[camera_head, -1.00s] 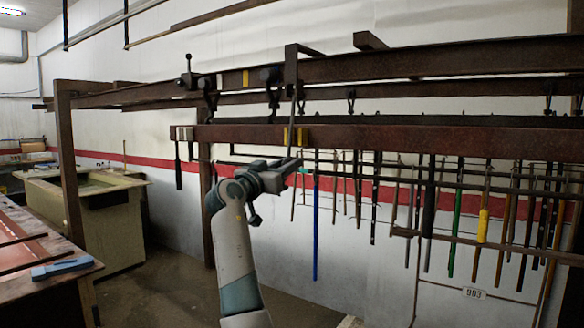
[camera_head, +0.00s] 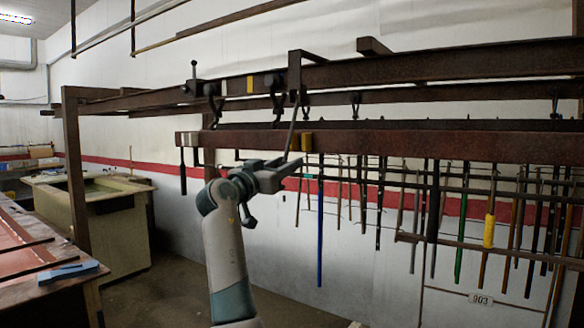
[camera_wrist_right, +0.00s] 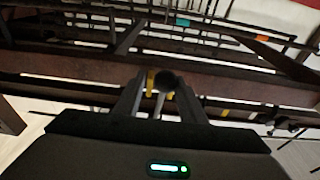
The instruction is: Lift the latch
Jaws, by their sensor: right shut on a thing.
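My right gripper (camera_head: 290,165) is raised in front of the lower brown beam and is shut on a thin dark rod (camera_head: 292,130). The rod rises at a slight tilt from the jaws, across the beam, toward the dark bracket at the upper rail. In the right wrist view a dark round end (camera_wrist_right: 168,80) shows between the fingers of my gripper (camera_wrist_right: 160,98). I cannot tell for sure which part is the latch; a dark block with a hook (camera_head: 273,84) sits on the upper rail close by. My left gripper is out of view.
The lower beam (camera_head: 400,141) has a yellow mark (camera_head: 306,142) close to my gripper. Many coloured rods hang behind it, including a blue one (camera_head: 320,230). A bench with a blue object (camera_head: 65,270) stands at left, a tub (camera_head: 95,210) behind it. Floor between is clear.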

